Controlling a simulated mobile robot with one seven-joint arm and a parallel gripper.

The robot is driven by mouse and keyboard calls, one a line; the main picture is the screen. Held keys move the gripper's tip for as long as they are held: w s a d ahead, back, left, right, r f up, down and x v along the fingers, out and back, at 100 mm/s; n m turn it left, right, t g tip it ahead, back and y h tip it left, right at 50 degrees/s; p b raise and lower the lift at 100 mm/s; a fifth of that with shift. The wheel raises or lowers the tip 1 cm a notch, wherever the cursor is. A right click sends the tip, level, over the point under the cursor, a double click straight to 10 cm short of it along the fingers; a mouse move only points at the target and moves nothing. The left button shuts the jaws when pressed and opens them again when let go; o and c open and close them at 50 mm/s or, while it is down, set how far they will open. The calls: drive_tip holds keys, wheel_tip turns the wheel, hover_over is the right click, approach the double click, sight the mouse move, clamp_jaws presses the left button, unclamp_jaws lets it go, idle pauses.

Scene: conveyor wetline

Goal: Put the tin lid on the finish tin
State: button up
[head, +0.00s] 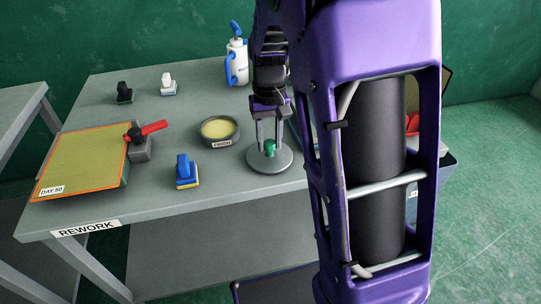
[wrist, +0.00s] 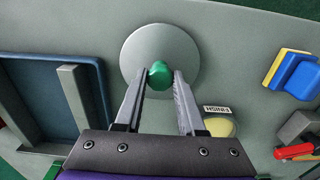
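The tin lid (head: 261,164) is a grey disc with a green knob (head: 270,147), lying flat on the bench near its front edge. In the wrist view the lid (wrist: 135,48) is ahead of my gripper. My gripper (head: 272,142) points down over the lid, its two fingers on either side of the knob. In the wrist view the fingertips (wrist: 160,74) flank the knob with a small gap, so they look open. The finish tin (head: 236,139) stands open just left of the lid, with pale yellow contents and a FINISH label. It is partly hidden behind my gripper in the wrist view.
A blue-and-yellow block brush (head: 187,172) sits in front of the tin. A red-handled tool on a grey block (head: 141,150) and an orange-edged panel (head: 80,165) lie at left. A white bottle (head: 237,65) stands behind. A blue tray (wrist: 45,95) is left in the wrist view.

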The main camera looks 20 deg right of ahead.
sight(269, 142)
clamp_jaws()
drive_tip(key=shift+r, duration=0.15)
drive_tip(key=shift+r+p, duration=1.25)
drive_tip(key=shift+p, duration=0.05)
drive_tip(key=shift+r, duration=0.15)
